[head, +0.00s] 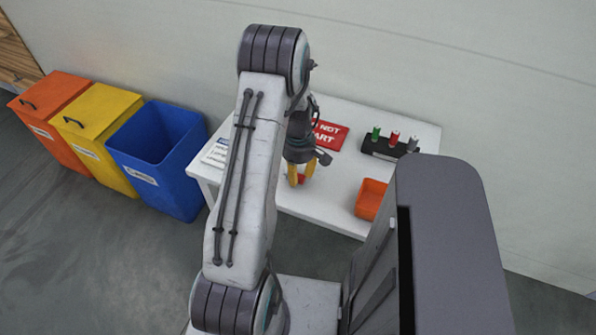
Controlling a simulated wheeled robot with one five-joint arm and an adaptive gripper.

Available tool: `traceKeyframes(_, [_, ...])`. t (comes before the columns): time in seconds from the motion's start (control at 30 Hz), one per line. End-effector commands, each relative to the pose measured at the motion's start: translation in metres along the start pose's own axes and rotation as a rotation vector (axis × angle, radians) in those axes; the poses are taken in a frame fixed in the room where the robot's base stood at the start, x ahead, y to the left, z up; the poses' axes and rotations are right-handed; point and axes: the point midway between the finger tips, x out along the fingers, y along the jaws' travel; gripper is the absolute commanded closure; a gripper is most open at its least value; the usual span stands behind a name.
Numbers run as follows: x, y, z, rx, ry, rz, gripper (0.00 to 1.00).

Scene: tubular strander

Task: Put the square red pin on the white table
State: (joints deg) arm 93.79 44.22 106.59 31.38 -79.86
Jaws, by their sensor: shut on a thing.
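My gripper (300,180) has yellow fingers and points down over the white table (325,207), near its front edge. It is shut on a small red piece, the square red pin (302,178), which shows between the fingertips. The fingers hide most of the pin, so its square shape is not clear. I cannot tell whether the pin touches the table top or hangs just above it. My arm covers the table's left part.
A black holder (378,148) with green, red and dark upright pieces stands at the back right of the table. An orange tray (370,198) sits at the front right. A red sign (328,136) lies behind my gripper. Orange, yellow and blue bins (160,160) stand left.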

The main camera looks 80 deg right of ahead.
Motion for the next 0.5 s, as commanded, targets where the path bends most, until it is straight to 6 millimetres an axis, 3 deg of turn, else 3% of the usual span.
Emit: traceKeyframes(0.5, [0.0099, 0.0005, 0.0001, 0.000, 0.000, 0.001, 1.00])
